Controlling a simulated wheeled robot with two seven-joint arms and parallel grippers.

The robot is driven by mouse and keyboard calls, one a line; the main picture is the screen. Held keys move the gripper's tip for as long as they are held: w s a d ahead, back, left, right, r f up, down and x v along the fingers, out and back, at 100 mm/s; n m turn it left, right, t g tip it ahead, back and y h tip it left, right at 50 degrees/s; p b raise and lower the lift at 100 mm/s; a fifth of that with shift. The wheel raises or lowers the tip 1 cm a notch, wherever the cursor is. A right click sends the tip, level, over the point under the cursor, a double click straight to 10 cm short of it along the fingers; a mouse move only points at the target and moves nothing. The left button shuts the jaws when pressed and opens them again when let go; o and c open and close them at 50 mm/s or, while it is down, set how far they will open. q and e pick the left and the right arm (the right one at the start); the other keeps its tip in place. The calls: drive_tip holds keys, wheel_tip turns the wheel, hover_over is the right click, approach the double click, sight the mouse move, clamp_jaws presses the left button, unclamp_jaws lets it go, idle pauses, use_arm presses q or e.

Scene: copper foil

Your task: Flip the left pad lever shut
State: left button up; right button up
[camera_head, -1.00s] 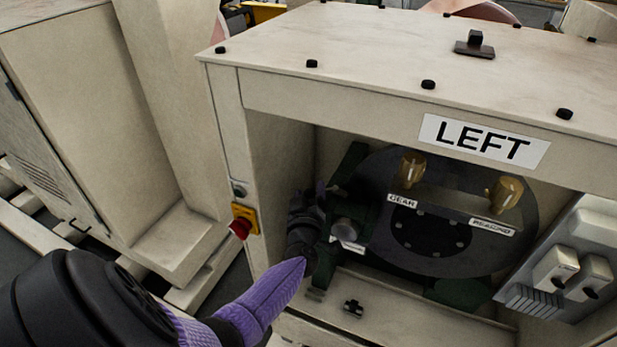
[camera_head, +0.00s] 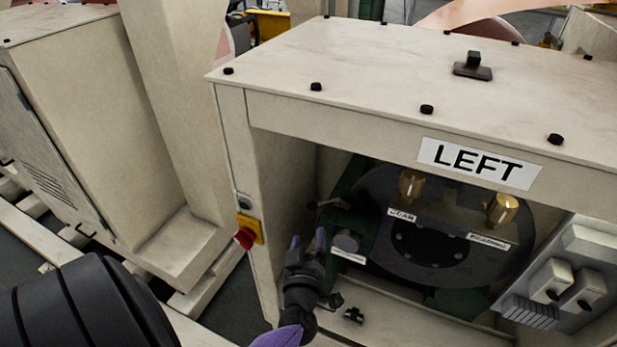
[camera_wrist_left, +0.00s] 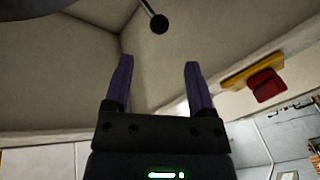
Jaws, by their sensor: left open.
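The cabinet marked LEFT (camera_head: 400,121) has an open front bay. The same rod and ball knob (camera_wrist_left: 159,24) show at the top of the left wrist view, beyond the fingertips. My right gripper is not in view.
A dark disc (camera_head: 365,222) with two brass-coloured cups fills the bay. A red button on a yellow plate (camera_head: 250,230) is on the cabinet's left post, near my arm. A small black fitting (camera_head: 353,316) sits on the bay's lower ledge. Grey modules (camera_head: 553,280) are at the right.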

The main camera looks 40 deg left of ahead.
use_arm(q)
drive_tip(key=shift+c, duration=0.7)
drive_tip(key=a+n+h+b, duration=0.1)
drive_tip(key=b, duration=0.1)
drive_tip(key=a+f+n+t+h+b, duration=0.1)
drive_tip(key=a+n+b, duration=0.1)
drive_tip(key=s+a+n+t+h+b, duration=0.1)
drive_tip(key=b, duration=0.1)
drive_tip(key=shift+a+f+b, duration=0.2)
drive_tip(key=shift+a+b, duration=0.05)
drive_tip(key=shift+b, duration=0.1)
drive_tip(key=c, duration=0.7)
drive_tip(key=s+a+n+h+b, duration=0.1)
drive_tip(key=b, duration=0.1)
drive_tip(key=n+h+b, duration=0.1)
drive_tip(key=n, duration=0.1)
drive_tip(key=shift+s+a+r+t+h+b, duration=0.35)
drive_tip(key=shift+t+h+b, duration=0.05)
clamp_jaws()
drive_tip(key=w+a+n+h+b, duration=0.1)
drive_tip(key=w+a, duration=0.1)
drive_tip(key=w, duration=0.7)
drive_tip(key=shift+r+n+b, duration=0.2)
drive_tip(key=shift+n+b, duration=0.1)
drive_tip(key=shift+b, duration=0.1)
